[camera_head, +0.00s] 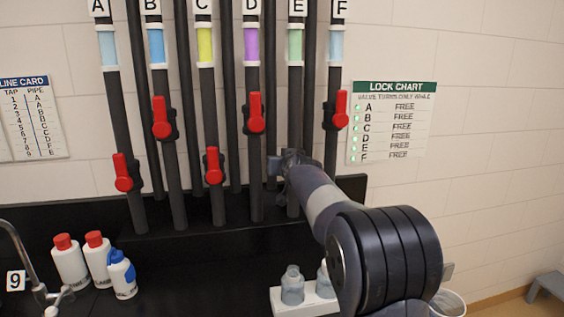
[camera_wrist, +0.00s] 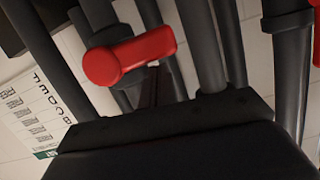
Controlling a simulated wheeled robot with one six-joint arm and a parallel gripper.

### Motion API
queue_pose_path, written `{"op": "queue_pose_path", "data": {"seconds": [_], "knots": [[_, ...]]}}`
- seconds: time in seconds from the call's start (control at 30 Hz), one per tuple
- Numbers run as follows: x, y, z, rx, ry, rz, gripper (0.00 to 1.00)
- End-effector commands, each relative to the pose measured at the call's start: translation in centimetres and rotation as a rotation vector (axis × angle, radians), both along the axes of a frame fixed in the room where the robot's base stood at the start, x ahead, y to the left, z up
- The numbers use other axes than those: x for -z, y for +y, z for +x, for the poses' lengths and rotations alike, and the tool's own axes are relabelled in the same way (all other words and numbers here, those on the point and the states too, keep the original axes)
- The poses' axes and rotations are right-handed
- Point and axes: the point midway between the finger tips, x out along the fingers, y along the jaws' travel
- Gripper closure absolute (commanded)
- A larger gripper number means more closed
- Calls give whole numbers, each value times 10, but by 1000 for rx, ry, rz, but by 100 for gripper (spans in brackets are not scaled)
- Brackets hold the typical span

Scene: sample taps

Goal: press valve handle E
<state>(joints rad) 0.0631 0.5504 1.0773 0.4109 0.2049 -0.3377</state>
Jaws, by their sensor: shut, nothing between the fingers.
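Pipe E with its green band (camera_head: 295,46) is second from the right in the head view. Its valve handle is hidden there behind my gripper (camera_head: 290,160), which is at the lower part of that pipe. In the wrist view, a red valve handle (camera_wrist: 130,55) lies across a dark pipe; its place beside the chart fits handle E, though no letter shows on it. My gripper (camera_wrist: 156,75) is shut and empty, with its narrow dark fingers at the handle's lower edge. I cannot tell whether they touch.
Red handles D (camera_head: 256,112) and F (camera_head: 341,110) flank pipe E. The lock chart (camera_head: 392,122) on the wall lists A to F as FREE, with green lights. Bottles (camera_head: 95,258) stand on the black counter at left. A white holder (camera_head: 305,302) with small bottles is below my arm.

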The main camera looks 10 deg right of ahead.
Motion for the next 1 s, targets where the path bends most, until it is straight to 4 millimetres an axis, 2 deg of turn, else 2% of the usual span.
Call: {"op": "queue_pose_path", "data": {"seconds": [0.7,0.87,1.0], "knots": [[2,1,-1,0,0,2,100],[-1,0,-13,1,-3,2,100],[-5,0,-34,0,-3,1,100]]}}
